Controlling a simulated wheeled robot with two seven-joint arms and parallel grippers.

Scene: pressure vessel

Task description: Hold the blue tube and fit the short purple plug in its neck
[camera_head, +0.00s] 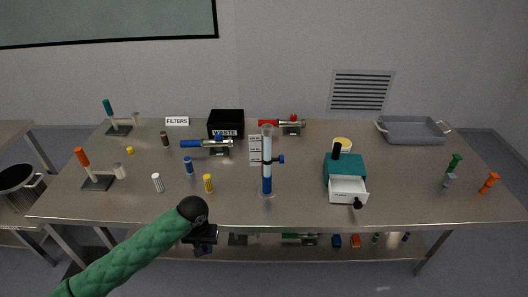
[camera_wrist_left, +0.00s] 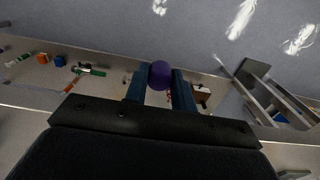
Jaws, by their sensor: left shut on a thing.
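A blue tube (camera_head: 191,144) lies level on a small stand at the back left of the table, with a metal neck section at its right end. My left gripper (camera_head: 204,247) is in front of the table's front edge, well apart from the tube. In the left wrist view my left gripper (camera_wrist_left: 160,84) is shut on a round purple piece, which looks like the purple plug (camera_wrist_left: 160,75). Its far end is hidden, so I cannot tell its length. My right gripper is not in view.
An upright clear column with blue in it (camera_head: 267,178) stands mid-table. A red tube (camera_head: 268,123), a black waste bin (camera_head: 226,117), a teal drawer box (camera_head: 344,168) and a grey tray (camera_head: 411,130) stand around. A lower shelf (camera_head: 385,247) holds small parts.

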